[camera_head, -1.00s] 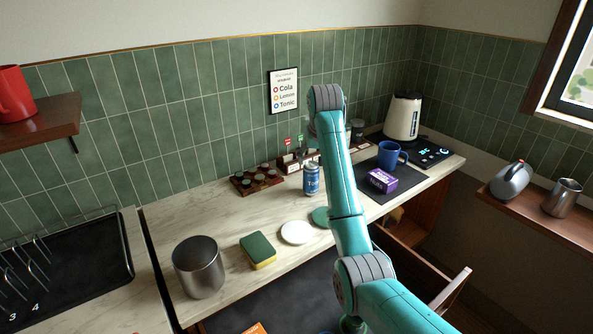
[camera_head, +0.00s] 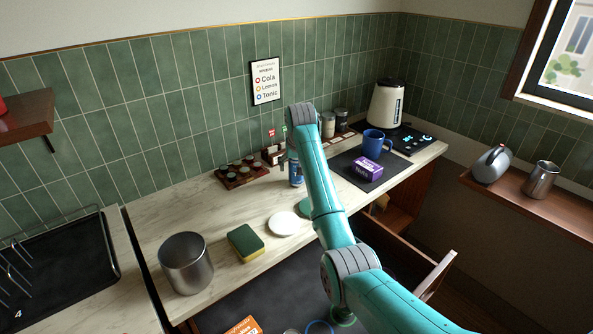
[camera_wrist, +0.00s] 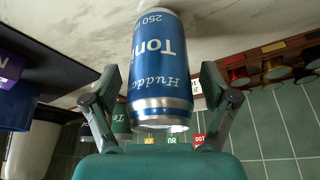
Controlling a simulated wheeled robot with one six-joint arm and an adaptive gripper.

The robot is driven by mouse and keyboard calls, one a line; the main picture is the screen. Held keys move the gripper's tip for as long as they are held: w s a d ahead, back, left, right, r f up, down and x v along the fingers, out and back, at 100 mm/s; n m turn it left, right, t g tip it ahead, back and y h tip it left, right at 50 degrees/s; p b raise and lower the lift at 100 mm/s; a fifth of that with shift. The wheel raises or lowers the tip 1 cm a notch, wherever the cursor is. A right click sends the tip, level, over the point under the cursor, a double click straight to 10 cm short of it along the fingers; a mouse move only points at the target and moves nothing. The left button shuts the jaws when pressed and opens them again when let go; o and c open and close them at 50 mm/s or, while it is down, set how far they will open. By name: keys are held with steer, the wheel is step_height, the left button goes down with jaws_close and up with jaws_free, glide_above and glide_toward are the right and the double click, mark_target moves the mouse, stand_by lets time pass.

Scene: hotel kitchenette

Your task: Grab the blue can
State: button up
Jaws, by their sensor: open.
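The blue can (camera_head: 295,173) stands on the marble counter in the head view, partly hidden behind my arm. In the wrist view the can (camera_wrist: 160,70) appears upside down, with "Tonic" lettering on its blue side and silver ends. My gripper (camera_wrist: 162,88) is open, with one finger on each side of the can. A gap shows between the can and each finger, and I see no contact.
A purple box (camera_head: 368,169) and blue mug (camera_head: 374,143) sit on a dark mat right of the can. A wooden rack (camera_head: 241,174) stands to the left. A white saucer (camera_head: 284,223), sponge (camera_head: 245,243) and metal canister (camera_head: 186,263) lie nearer. An open drawer is below.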

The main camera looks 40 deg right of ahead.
steer(key=shift+w+f, duration=0.1)
steer(key=shift+f, duration=0.25)
steer(key=shift+c, duration=0.3)
steer(key=c, duration=1.4)
